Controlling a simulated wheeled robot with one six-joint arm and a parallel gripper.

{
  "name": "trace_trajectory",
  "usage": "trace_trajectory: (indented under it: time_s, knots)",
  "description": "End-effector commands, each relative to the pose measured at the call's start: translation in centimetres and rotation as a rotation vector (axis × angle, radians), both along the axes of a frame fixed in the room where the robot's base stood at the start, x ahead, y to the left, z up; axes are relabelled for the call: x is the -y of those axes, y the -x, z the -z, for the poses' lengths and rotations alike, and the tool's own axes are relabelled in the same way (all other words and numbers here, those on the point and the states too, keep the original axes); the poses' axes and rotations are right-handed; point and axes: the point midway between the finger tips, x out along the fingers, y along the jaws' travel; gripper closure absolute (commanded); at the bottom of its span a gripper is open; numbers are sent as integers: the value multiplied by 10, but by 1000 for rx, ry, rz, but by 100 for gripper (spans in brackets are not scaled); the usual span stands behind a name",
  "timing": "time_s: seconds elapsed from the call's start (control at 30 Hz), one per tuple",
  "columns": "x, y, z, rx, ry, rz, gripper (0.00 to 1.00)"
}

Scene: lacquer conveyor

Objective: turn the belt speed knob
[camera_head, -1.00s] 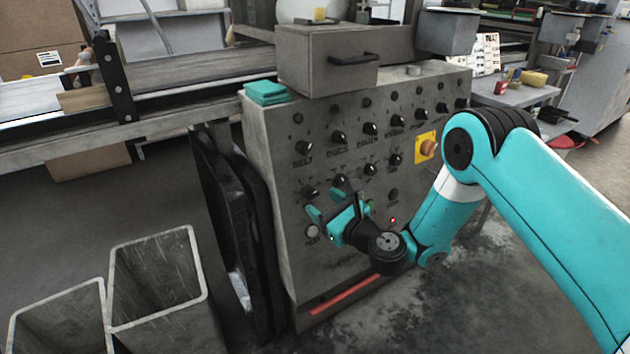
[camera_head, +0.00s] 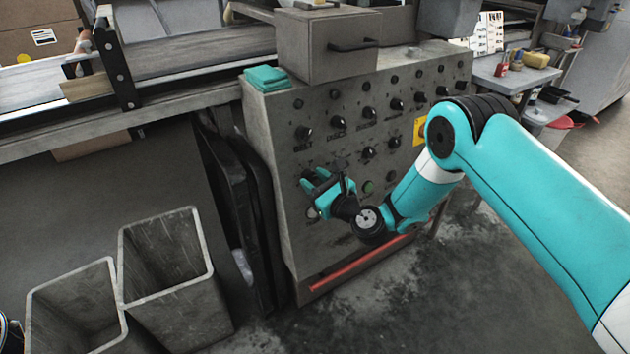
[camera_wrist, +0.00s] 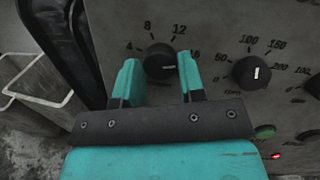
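In the wrist view, a round black knob (camera_wrist: 160,62) on the grey panel has a scale marked 4, 8, 12 and 16 around it. A pale mark on it points to the right. My gripper (camera_wrist: 160,72) is open, with one teal fingertip on each side of this knob. I cannot tell whether the fingertips touch it. In the head view my gripper (camera_head: 317,184) is at the left of the panel's lower knob row and hides the knob behind it. The word BELT is faintly printed just above, under an upper-row knob (camera_head: 303,133).
A second knob (camera_wrist: 251,73) with a 50 to 200 rpm scale is close to the right. A green button (camera_wrist: 264,132) and a lit red light (camera_wrist: 276,156) are below it. Grey bins (camera_head: 165,262) stand on the floor at the left. A dark folded item (camera_head: 240,190) leans by the panel.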

Motion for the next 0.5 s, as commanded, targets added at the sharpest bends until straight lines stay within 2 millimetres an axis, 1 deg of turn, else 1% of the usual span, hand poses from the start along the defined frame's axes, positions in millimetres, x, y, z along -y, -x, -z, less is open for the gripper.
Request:
trace_trajectory:
  time_s: [0.03,0.1,0.33,0.5]
  knots:
    - [0,0,0,0,0,0,75]
    - [0,0,0,0,0,0,90]
    - [0,0,0,5,9,-3,90]
    - [1,0,0,33,51,-12,90]
